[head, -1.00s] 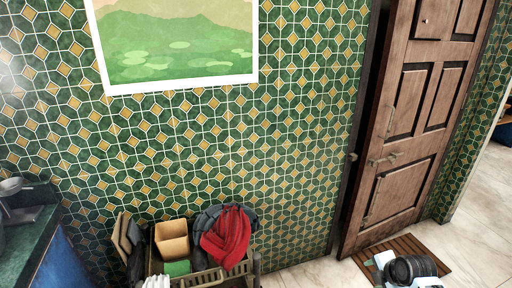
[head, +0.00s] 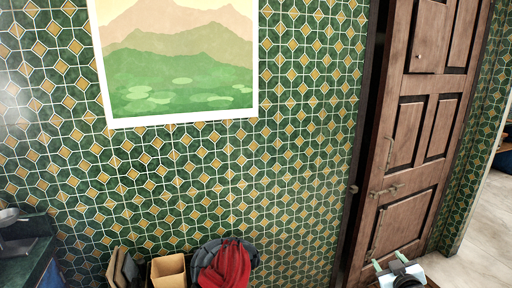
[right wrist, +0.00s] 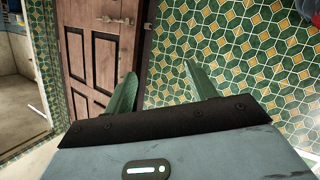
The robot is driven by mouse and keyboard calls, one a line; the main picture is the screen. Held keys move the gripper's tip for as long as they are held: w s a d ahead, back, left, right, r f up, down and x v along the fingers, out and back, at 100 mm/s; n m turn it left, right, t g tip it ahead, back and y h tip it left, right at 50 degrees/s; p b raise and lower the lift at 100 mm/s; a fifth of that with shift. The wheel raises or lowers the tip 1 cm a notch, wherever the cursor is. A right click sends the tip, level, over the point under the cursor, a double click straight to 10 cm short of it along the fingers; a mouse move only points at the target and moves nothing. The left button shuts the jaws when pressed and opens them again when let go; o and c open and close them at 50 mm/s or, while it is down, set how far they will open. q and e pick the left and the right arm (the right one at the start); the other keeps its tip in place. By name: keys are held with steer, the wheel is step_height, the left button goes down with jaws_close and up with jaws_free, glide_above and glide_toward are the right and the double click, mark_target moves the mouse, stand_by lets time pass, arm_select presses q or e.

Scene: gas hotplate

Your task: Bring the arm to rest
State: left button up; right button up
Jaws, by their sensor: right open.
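My right gripper (head: 390,261) shows at the bottom right edge of the head view, with its green fingertips in front of the lower part of the wooden door. In the right wrist view my right gripper (right wrist: 160,80) has its two green fingers spread apart, with nothing between them but the door edge and tiled wall behind. It touches nothing that I can see. My left gripper is not in view. No hotplate shows in these frames.
A brown panelled door (head: 415,140) stands at the right beside a green and yellow tiled wall (head: 300,150). A landscape picture (head: 180,65) hangs there. A red cloth (head: 225,265) and a tan box (head: 168,270) show below. A counter edge (head: 40,255) is at the left.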

steer(key=s+a+f+g+y, duration=0.1)
steer(key=s+a+f+g, duration=0.1)
steer(key=s+a+f, duration=0.6)
steer(key=s+a+f+g+y, duration=0.1)
steer(key=s+a+f+y, duration=0.15)
steer(key=s+f, duration=0.9)
steer(key=s+a+g, duration=0.1)
steer(key=s+a, duration=0.3)
steer(key=s, duration=0.9)
steer(key=s+a+m+g, duration=0.1)
steer(key=s+a, duration=0.3)
steer(key=s, duration=0.9)
steer(key=shift+f+g, duration=0.4)
steer(key=shift+g, duration=0.1)
steer(key=shift+a+f, duration=0.1)
steer(key=shift+a, duration=0.05)
